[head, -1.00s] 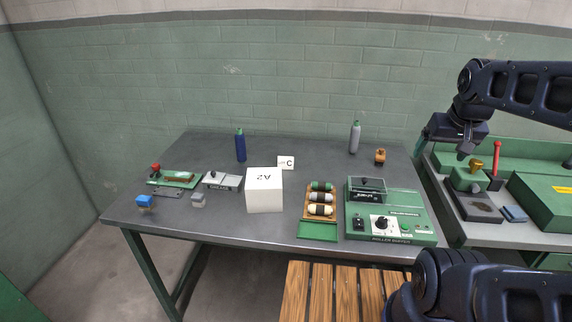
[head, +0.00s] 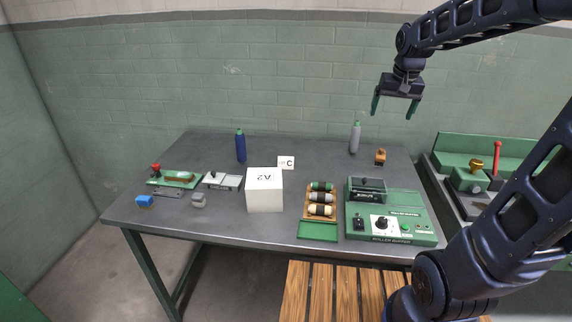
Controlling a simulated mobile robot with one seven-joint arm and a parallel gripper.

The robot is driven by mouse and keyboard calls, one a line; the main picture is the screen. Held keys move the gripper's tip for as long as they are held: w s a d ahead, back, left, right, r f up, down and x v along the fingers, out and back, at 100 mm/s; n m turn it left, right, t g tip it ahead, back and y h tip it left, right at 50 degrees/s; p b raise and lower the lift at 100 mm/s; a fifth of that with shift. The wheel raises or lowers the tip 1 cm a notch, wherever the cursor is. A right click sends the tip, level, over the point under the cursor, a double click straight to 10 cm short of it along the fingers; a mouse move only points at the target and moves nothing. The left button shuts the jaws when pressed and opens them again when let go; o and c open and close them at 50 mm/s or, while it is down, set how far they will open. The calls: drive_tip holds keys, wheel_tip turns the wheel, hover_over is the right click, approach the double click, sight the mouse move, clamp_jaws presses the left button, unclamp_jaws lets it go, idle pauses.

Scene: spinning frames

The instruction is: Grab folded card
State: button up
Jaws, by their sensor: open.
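A small white card (head: 286,162) marked "C" stands on the grey table towards the back middle, behind and right of a white block. It looks like the folded card, though its fold is too small to make out. My gripper (head: 394,108) is open and empty, with its two green-tipped fingers pointing down. It hangs high at the upper right, in front of the brick wall in the picture, apart from the card and the table things.
The white block (head: 265,190) marked "A2" stands just in front of the card. A blue bottle (head: 240,147) is left of the card, a grey bottle (head: 355,138) far right. A roller tray (head: 318,230) and green machine (head: 398,222) fill the front right.

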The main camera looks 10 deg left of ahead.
drive_tip(key=w+a+f+g, duration=0.1)
drive_tip(key=w+a+f, duration=0.2)
drive_tip(key=w+a, duration=0.45)
drive_tip(key=g, duration=0.2)
approach(286, 157)
drive_tip(key=w, duration=0.1)
drive_tip(key=shift+n+h, duration=0.3)
drive_tip(key=shift+a+f, duration=0.15)
drive_tip(key=shift+f, duration=2.75)
drive_tip(key=shift+a+f, duration=0.15)
drive_tip(key=shift+f, duration=2.75)
drive_tip(key=shift+c, duration=0.4)
drive_tip(key=c, duration=1)
